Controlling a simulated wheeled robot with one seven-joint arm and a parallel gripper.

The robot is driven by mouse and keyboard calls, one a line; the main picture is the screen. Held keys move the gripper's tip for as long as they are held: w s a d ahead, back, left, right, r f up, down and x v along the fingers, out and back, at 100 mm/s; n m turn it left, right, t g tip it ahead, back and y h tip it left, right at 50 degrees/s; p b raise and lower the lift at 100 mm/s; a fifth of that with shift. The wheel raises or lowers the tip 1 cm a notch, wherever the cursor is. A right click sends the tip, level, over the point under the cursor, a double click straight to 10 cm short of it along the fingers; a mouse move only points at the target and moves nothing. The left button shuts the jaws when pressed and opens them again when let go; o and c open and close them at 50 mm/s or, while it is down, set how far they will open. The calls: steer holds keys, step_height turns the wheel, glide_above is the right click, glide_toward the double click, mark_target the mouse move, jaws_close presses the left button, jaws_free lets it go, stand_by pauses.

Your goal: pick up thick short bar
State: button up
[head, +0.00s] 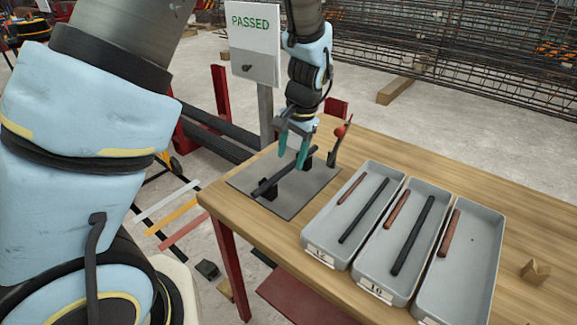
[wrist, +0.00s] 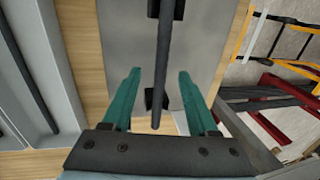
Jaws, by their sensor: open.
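Three trays on the table hold bars. The rightmost tray (head: 486,262) holds one short, thick reddish-brown bar (head: 450,233), leaning along its left side. The middle tray (head: 383,286), marked 16, holds a short reddish bar (head: 396,210) and a longer dark bar (head: 412,236). The left tray (head: 325,244), marked 12, holds a thinner pair. My gripper (head: 293,148) is open above the grey plate, away from the thick short bar. A dark bar (wrist: 164,50) on the plate's black supports runs between the fingers (wrist: 156,95) in the wrist view; contact cannot be told.
The grey plate (head: 290,206) lies at the table's left end, left of the trays. A red-tipped upright (head: 339,137) stands close right of my gripper. A "PASSED" sign (head: 254,40) stands behind. A small wooden block (head: 536,271) sits right of the trays on clear tabletop.

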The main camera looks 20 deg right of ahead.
mark_target(288, 167)
steer(key=shift+w+a+f+p, duration=0.15)
steer(key=shift+w+f+p, duration=0.05)
steer(key=shift+f, duration=0.6)
steer(key=shift+w+a+f+p, duration=0.1)
steer(key=shift+w+f+p, duration=0.05)
steer(key=shift+f, duration=0.65)
jaws_close()
